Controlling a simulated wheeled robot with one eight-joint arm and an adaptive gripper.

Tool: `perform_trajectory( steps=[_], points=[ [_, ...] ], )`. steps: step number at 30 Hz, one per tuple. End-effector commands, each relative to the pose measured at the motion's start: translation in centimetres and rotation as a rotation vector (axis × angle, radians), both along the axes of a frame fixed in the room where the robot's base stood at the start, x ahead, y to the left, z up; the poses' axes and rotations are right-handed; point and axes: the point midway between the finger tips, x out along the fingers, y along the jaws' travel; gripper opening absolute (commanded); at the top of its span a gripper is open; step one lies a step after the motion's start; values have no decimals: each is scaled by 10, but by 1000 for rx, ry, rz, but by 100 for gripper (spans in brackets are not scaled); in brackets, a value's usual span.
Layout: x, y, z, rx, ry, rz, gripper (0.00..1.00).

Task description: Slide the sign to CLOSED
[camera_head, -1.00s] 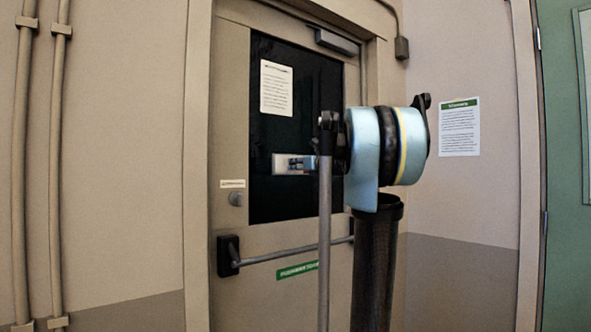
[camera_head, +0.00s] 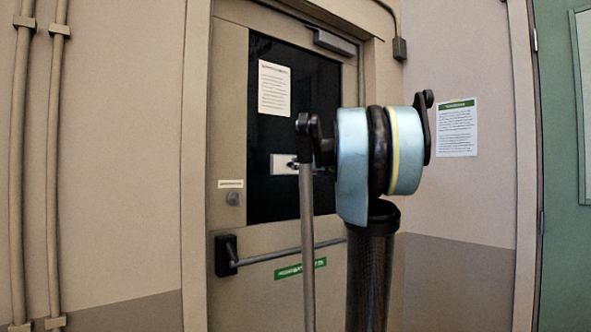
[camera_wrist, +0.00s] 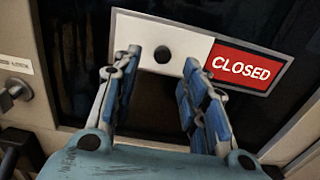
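The sign (camera_wrist: 240,66) is a long plate with a pale frame on the door's dark window. Its right part shows the word CLOSED in white on red. A white slider panel (camera_wrist: 186,44) with a round dark knob (camera_wrist: 162,54) covers the left part. My gripper (camera_wrist: 160,62) is open, its two fingertips on either side of the knob with gaps; I cannot tell whether either touches it. In the head view the left end of the sign (camera_head: 281,164) shows, while my arm hides the rest and most of my gripper.
The door (camera_head: 228,120) has a push bar (camera_head: 285,252) below the window and a round lock (camera_head: 233,199) at left. A paper notice (camera_head: 274,88) hangs above the sign. Another notice (camera_head: 456,128) is on the wall at right.

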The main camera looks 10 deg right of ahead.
Motion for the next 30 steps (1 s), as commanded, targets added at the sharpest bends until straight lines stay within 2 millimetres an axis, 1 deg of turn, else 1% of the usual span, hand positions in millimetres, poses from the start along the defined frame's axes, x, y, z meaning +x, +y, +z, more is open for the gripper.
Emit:
perform_trajectory(
  steps=[1,6,12,17,30],
  points=[
    [-8,-6,0,0,0,-3,40],
    [-31,-20,-1,0,0,-2,40],
    [-45,-28,-1,-1,1,0,40],
    [-49,-31,-1,-1,1,0,40],
    [-49,-30,-1,-3,1,2,40]
  ],
)
